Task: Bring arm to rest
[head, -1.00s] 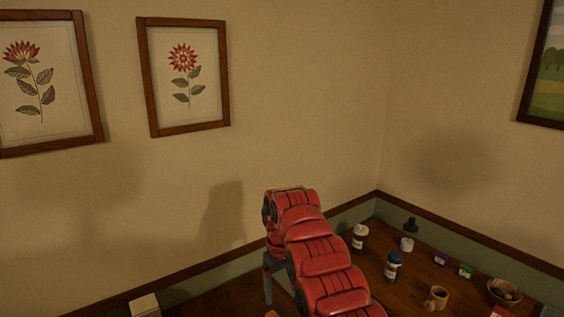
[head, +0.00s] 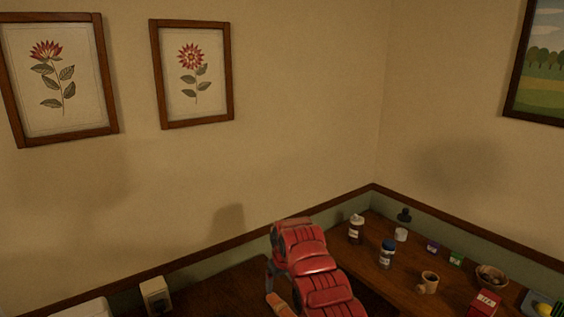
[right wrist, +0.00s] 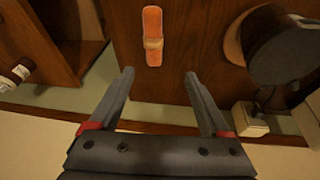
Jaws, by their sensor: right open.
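My right arm, in red segments, rises at the bottom centre of the head view. Its right gripper (head: 270,276) hangs at the arm's far end, mostly hidden behind the red wrist. In the right wrist view the right gripper (right wrist: 157,75) has its two grey fingers wide apart, with nothing between them. An orange-pink oblong item with a tan band (right wrist: 153,37) lies on the dark wood beyond the fingertips, apart from them. My left gripper is not in view.
The wooden counter holds a brown bottle (head: 356,229), a blue-capped jar (head: 387,254), a tan mug (head: 428,282), a bowl (head: 491,275) and a red box (head: 484,303). A pale box (head: 156,296) stands left of the arm. A dark round object (right wrist: 288,50) is near the right finger.

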